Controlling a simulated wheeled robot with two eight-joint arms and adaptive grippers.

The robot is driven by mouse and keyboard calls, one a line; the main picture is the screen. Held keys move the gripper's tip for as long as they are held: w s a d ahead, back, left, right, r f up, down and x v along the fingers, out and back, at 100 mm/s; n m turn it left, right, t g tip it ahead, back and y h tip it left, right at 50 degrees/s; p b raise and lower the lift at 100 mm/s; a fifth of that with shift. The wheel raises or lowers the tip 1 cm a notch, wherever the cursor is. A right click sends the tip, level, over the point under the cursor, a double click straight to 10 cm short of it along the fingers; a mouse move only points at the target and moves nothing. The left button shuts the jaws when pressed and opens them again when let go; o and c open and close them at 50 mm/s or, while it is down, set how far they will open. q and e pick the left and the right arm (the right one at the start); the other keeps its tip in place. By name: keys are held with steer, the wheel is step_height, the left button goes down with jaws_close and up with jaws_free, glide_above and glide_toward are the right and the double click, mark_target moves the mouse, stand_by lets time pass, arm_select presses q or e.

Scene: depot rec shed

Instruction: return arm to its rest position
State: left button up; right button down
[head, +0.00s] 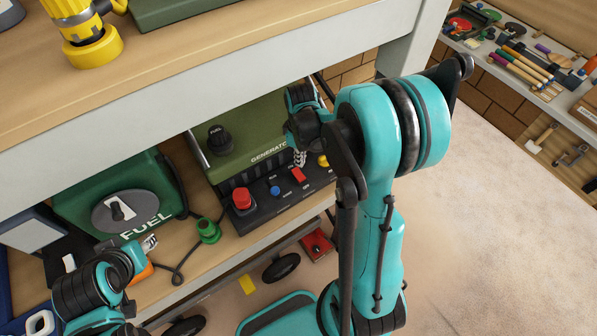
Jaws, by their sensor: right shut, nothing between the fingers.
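My right arm, teal and black, reaches up through the middle of the head view and bends toward the workbench. Its gripper (300,157) is partly hidden behind the wrist. It is shut and empty, and appears just above the control panel of the green generator (245,140), close to a red rocker switch (298,175). I cannot tell whether it touches the panel. My left arm is at the lower left. Its gripper (149,243) shows only as a small metallic tip near the fuel can; its opening cannot be made out.
A green fuel can (90,188) stands left of the generator on the lower shelf (190,278). The wooden benchtop (205,50) overhangs both. A yellow lantern-like object (88,40) stands on top. Open floor (490,200) lies at right, with a tool shelf (570,70) beyond.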

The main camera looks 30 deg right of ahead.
arm_select(q)
steer(key=shift+f, duration=0.1)
arm_select(e)
steer(key=s+a+m+t+b, duration=0.1)
steer(key=a+b, duration=0.1)
steer(key=b, duration=0.2)
steer(key=s+a+f+m+t+b, duration=0.1)
steer(key=s+a+b, duration=0.1)
steer(key=b, duration=0.2)
steer(key=s+a+f+m+t+b, duration=0.1)
steer(key=s+a+b, duration=0.1)
steer(key=b, duration=0.2)
steer(key=shift+s+a+m+t, duration=0.25)
steer(key=shift+m+t, duration=0.05)
steer(key=shift+t, duration=0.1)
arm_select(q)
step_height(320, 180, down, 20)
steer(key=b, duration=0.8)
steer(key=shift+f+b, duration=0.15)
steer(key=shift+b, duration=0.15)
steer(key=shift+f, duration=0.2)
steer(key=shift+r, duration=0.1)
arm_select(e)
steer(key=s+a+f+m+t, duration=0.3)
steer(key=s+a+f, duration=0.1)
steer(key=s+f, duration=0.1)
steer(key=shift+s, duration=0.3)
steer(key=shift+f, duration=0.1)
